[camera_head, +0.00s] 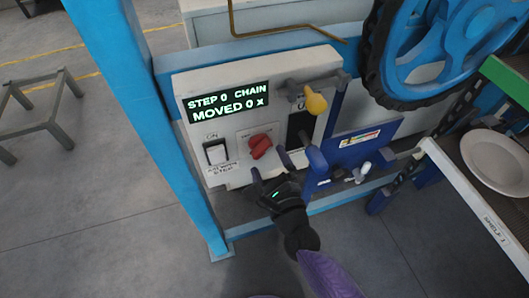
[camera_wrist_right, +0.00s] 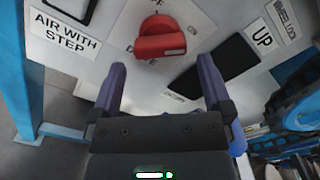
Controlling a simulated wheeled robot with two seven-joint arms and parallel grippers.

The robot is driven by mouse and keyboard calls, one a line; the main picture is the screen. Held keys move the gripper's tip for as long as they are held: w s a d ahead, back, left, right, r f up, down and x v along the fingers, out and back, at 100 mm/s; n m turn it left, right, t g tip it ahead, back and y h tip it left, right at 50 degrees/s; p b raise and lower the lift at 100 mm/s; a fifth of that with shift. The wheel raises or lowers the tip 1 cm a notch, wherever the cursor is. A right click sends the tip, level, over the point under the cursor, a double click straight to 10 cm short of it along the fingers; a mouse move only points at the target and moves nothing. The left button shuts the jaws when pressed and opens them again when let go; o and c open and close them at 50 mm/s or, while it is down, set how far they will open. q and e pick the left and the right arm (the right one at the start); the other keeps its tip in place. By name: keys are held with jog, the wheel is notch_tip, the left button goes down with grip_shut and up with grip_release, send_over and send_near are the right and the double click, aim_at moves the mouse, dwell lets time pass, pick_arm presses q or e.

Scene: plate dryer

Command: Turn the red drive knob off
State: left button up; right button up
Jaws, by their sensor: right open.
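The red drive knob (camera_head: 260,146) sits on the front of a white control panel (camera_head: 222,116). In the right wrist view the knob (camera_wrist_right: 160,40) shows at the upper middle, its grip bar lying nearly level. My right gripper (camera_head: 268,171) is just below the knob in the head view. Its two purple fingers (camera_wrist_right: 162,80) are spread wide with nothing between them, and the knob lies beyond their tips, apart from them. The lettering around the knob is partly hidden by the knob. My left gripper is not in view.
A yellow-handled lever (camera_head: 315,103) stands over a dark slot at right. A blue post (camera_head: 150,120) rises at left. A toothed blue wheel (camera_head: 430,50) and a shelf with a white plate (camera_head: 497,162) are at right.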

aim_at(264, 153)
jog(key=shift+x, duration=1.6)
jog(key=c, duration=1.1)
